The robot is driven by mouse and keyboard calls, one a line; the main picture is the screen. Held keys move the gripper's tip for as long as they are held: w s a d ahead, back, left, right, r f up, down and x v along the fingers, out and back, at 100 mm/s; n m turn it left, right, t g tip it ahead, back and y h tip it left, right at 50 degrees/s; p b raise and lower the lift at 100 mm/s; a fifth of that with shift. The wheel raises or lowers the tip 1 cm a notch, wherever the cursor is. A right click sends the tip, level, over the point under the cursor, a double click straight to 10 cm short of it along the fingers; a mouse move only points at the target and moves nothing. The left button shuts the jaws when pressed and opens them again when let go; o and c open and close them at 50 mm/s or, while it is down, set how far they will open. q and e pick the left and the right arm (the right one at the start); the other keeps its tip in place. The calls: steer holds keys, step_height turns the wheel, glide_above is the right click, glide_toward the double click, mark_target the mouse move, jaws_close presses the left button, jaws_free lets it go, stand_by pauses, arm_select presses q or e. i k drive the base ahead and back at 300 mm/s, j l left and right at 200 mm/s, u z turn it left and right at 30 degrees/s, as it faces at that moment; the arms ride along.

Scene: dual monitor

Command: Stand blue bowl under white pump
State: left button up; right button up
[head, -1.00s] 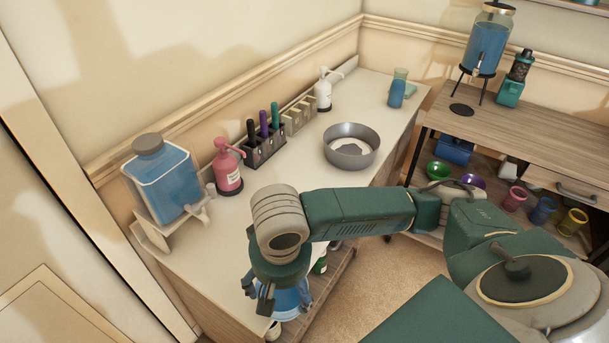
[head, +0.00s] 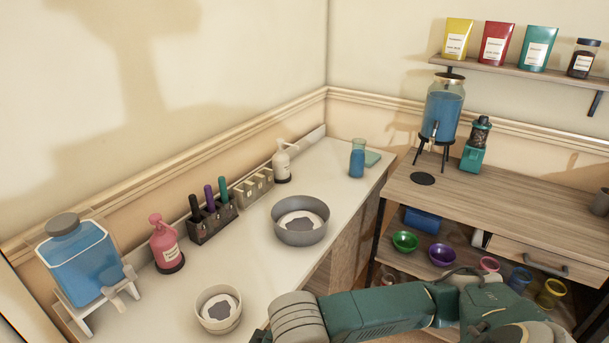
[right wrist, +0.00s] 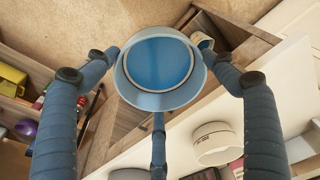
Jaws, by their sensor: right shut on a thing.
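The blue bowl (right wrist: 160,72) shows in the right wrist view, held between the fingers of my right gripper (right wrist: 160,85). Its round blue inside faces the camera. In the head view the bowl and the right fingers are hidden below the bottom edge, and only my arm shows there. The white pump (head: 283,162) stands upright at the back of the white counter against the wall, on a dark round base. It is well apart from my right gripper. My left gripper is in no view.
On the counter (head: 250,270) stand a grey round pan (head: 301,220), a white bowl (head: 218,309), a pink pump (head: 164,244), a pen rack (head: 212,221) and a blue dispenser (head: 82,262). Bare counter lies before the pump.

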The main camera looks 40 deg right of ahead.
mark_target(302, 185)
steer(key=i+l+u, duration=0.1)
steer(key=l, duration=0.55)
steer(key=i+l, duration=0.15)
steer(key=l, duration=0.55)
steer(key=i+l+u, duration=0.15)
steer(key=l, duration=0.5)
steer(key=i+l+u, duration=0.1)
steer(key=l, duration=0.6)
